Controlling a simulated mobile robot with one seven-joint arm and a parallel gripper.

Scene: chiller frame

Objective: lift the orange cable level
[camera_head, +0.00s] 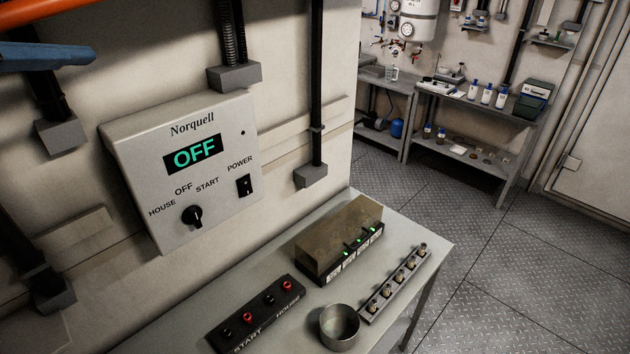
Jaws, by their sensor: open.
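A thick orange length, which looks like the orange cable (85,14), crosses the top left corner. It slopes slightly down to the left, and both its ends are cut off by the picture's edges. What it rests on or hangs from is out of view. My gripper is not clearly seen anywhere. A blue-grey tapered piece (45,57) juts in from the left edge below the orange length, with a gap between them; I cannot tell what it belongs to.
A Norquell control box (185,165) reading OFF is on the wall among black conduits. Below, a grey bench (418,232) carries a black socket strip (257,314), a smoky-covered unit (340,239), a metal cup (339,327) and a terminal rail (393,284). Open floor lies right.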

